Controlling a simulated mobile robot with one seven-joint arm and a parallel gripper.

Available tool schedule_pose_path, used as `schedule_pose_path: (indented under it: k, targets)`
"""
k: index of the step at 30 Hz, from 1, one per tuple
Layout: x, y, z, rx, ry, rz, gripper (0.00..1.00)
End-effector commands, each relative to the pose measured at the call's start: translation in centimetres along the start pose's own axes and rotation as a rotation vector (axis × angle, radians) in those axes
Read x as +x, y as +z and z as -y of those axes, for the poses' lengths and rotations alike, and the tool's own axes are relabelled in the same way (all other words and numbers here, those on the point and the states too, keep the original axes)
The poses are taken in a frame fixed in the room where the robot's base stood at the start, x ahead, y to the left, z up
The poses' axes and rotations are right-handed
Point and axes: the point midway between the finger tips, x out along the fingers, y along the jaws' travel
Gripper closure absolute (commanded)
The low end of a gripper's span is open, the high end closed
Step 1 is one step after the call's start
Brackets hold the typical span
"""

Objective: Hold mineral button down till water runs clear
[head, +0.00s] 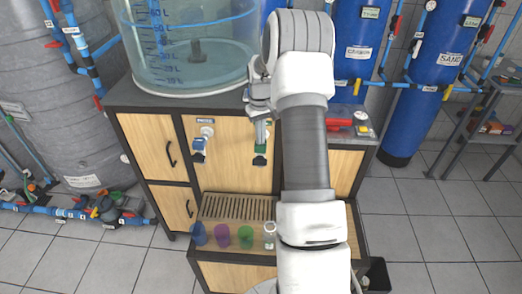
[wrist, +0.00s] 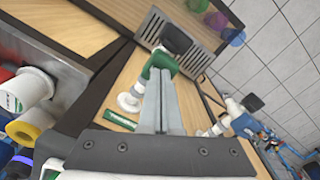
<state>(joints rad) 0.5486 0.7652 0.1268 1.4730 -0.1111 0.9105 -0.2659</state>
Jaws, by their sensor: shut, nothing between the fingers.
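Two taps are on the wooden cabinet front: a blue one (head: 199,146) on the left and a green one (head: 260,149) to its right. Neither label is readable, so I cannot tell which is mineral. In the wrist view the green tap (wrist: 163,63) has a black button (wrist: 176,39); the blue tap (wrist: 243,119) is off to the right. My gripper (head: 261,133) is shut and empty, its fingertips (wrist: 160,76) at the green tap. Contact with the button cannot be told. No running water is visible; my arm hides part of the cabinet.
A slatted drain tray (head: 237,207) lies below the taps. Blue (head: 198,234), purple (head: 222,235) and green (head: 245,237) cups and a clear glass (head: 269,236) stand along the front ledge. A large water tank (head: 190,75) sits on top. Tiled floor is open at right.

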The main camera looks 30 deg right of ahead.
Motion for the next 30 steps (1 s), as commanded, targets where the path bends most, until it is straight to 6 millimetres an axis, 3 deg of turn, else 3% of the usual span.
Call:
schedule_pose_path:
  k: [30]
  targets:
    - [0.84, 0.02, 0.01, 0.000, 0.000, 0.001, 1.00]
